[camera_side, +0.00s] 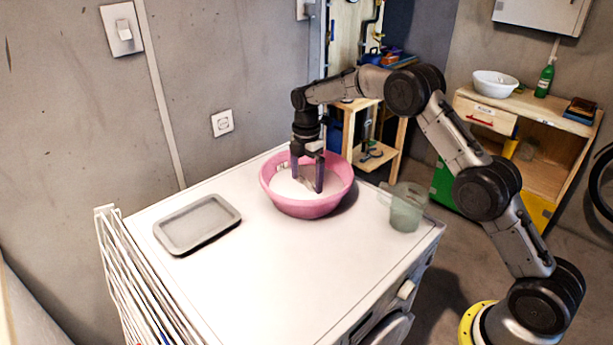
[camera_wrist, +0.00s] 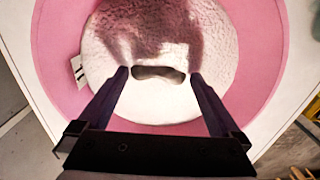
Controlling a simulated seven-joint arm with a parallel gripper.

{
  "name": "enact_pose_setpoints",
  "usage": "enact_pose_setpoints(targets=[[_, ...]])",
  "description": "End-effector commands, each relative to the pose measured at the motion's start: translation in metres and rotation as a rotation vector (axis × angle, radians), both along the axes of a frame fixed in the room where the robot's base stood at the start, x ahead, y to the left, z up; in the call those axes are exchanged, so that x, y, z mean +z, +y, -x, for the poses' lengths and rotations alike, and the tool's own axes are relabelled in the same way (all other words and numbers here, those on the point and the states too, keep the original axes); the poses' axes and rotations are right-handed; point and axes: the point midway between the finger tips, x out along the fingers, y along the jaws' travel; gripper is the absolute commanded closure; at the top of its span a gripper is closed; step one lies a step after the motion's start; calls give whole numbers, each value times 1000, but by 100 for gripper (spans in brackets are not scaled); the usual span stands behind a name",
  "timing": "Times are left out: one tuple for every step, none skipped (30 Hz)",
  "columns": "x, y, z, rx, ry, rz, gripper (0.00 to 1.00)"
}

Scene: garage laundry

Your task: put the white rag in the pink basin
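The pink basin (camera_side: 311,209) stands on the white machine top, near its back edge in the side view. The white rag (camera_side: 284,186) lies inside the basin. In the wrist view the rag (camera_wrist: 150,102) has a rough texture and covers most of the floor inside the pink wall (camera_wrist: 272,45). A small dark gap shows on it between my fingertips. My gripper (camera_side: 307,185) points down into the basin. Whether the fingertips touch the rag I cannot tell.
A grey tray (camera_side: 198,224) lies left of the basin on the white machine top (camera_side: 265,270). A translucent green cup (camera_side: 406,209) stands to the right, near the edge. A white drying rack (camera_side: 130,265) stands against the left side. The front of the top is clear.

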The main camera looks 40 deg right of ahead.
Motion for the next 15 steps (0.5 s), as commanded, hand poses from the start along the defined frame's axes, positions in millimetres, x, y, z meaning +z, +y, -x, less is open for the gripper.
enact_pose_setpoints(targets=[[0,0,0,0,0,0,0],[0,0,0,0,0,0,0],[0,0,0,0,0,0,0],[0,0,0,0,0,0,0],[0,0,0,0,0,0,0],[1,0,0,0,0,0,0],[2,0,0,0,-1,0,0],[4,0,0,0,-1,0,0],[7,0,0,0,-2,0,0],[10,0,0,0,-1,0,0],[14,0,-1,0,-2,0,0],[21,0,-1,0,-4,0,0],[27,0,-1,0,-4,0,0],[32,0,-1,0,-5,0,0],[41,0,-1,0,-4,0,0]])
